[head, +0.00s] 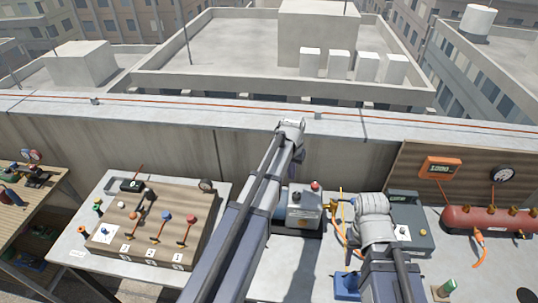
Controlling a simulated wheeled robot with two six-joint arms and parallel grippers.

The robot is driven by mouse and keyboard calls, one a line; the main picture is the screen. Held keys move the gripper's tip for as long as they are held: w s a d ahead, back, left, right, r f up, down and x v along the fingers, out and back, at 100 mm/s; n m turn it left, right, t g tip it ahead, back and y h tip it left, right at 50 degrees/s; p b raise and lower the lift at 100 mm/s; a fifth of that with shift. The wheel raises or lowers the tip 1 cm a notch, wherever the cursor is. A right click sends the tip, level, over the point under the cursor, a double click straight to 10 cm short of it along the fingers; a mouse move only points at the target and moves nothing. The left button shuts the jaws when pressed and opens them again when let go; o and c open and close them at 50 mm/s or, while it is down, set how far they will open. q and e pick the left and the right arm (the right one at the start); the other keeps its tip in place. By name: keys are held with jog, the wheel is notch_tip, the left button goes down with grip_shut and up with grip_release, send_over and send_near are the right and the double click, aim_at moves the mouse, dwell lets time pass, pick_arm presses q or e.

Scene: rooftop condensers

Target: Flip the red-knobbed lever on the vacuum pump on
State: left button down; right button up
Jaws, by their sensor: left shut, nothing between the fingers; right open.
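The vacuum pump (303,208) is a light grey box on a dark base. It stands on the light bench near the middle of the head view. A red knob (315,186) sticks up at its top right; the lever's shaft is too small to make out. My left arm passes in front of the pump's left side, and its upper joint rises above the pump to the left. My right arm stands to the right of the pump. I cannot make out the fingers of either gripper.
A wooden board with several coloured-knob levers (160,225) lies at left. Yellow hoses (342,225), a dark grey scale-like box (408,225) and a red tank (490,219) are right of the pump. A parapet wall (110,140) runs behind the bench.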

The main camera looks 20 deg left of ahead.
pick_arm(q)
jog(key=w+a+r+p, duration=0.1)
jog(key=w+a+r, duration=0.1)
jog(key=a, duration=0.3)
jog(key=w+a+r+n+p, duration=0.1)
jog(key=w+a+r+p, duration=0.1)
jog(key=w+a, duration=0.3)
jog(key=shift+a+r+t, duration=0.2)
jog(key=shift+a+t, duration=0.2)
jog(key=shift+a, duration=0.25)
pick_arm(e)
notch_tip(320, 180, up, 4)
jog(key=shift+r, duration=0.15)
pick_arm(q)
jog(key=shift+f, duration=0.15)
notch_tip(320, 180, down, 10)
jog(key=w+b, duration=0.1)
jog(key=b, duration=0.9)
jog(key=s, duration=0.2)
jog(key=s+r, duration=0.1)
jog(key=shift+s+d+r+p, duration=0.1)
jog(key=shift+s+d+p, duration=0.2)
jog(key=shift+d+p, duration=0.1)
pick_arm(e)
notch_tip(320, 180, down, 9)
pick_arm(q)
jog(key=shift+a, duration=0.1)
